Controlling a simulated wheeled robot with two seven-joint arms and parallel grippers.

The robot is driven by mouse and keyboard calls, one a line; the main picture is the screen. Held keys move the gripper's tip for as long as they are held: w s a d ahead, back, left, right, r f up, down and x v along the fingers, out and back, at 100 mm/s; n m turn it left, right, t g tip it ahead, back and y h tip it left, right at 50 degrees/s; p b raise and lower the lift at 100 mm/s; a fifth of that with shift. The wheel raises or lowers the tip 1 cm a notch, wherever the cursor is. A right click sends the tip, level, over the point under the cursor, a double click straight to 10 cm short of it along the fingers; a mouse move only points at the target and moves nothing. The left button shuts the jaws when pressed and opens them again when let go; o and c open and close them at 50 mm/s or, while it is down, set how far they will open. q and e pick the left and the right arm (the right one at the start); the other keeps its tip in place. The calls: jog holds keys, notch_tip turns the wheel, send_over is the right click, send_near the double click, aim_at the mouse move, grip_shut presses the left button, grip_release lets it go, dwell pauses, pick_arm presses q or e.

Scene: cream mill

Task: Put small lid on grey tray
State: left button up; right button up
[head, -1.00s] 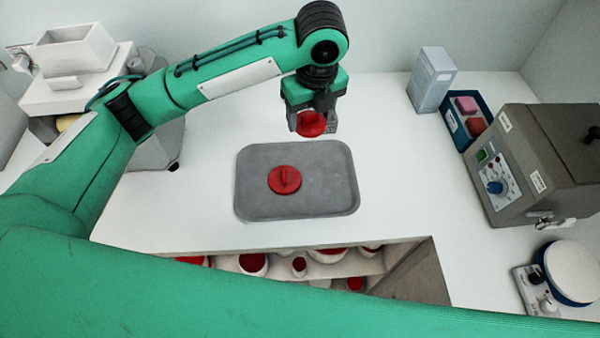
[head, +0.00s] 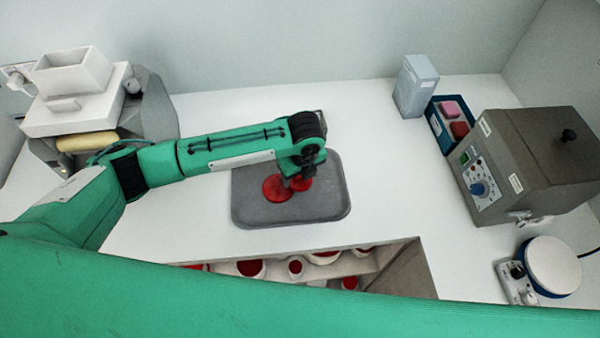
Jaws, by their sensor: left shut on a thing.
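The grey tray (head: 328,206) lies flat on the white worktop in the middle of the head view. A larger red lid (head: 276,189) lies on the left part of the tray. My left gripper (head: 299,178) is low over the tray and shut on a smaller red lid (head: 302,184). The small lid is just right of the larger lid and seems to overlap its edge in the picture. I cannot tell whether the small lid touches the tray. My arm hides part of the gripper and the tray's upper edge. My right gripper is not in view.
Below the worktop's front edge, an open shelf (head: 375,267) holds several red-topped containers. At right stand a grey-brown oven-like box (head: 535,150), a blue bin (head: 437,128) with red and pink items, and a round-plate device (head: 552,265). A white machine (head: 75,105) stands at left.

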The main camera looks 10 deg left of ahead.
aim_at(303, 182)
pick_arm(q)
jog(key=shift+f, duration=0.5)
jog(key=shift+f, duration=0.1)
jog(key=shift+f, duration=0.4)
jog(key=o, duration=0.7)
jog(key=shift+c, duration=0.2)
jog(key=shift+r, duration=0.1)
jog(key=shift+r, duration=0.3)
notch_tip(303, 182, up, 12)
jog(key=s+b, duration=0.1)
jog(key=b, duration=0.2)
jog(key=shift+d+b, duration=0.4)
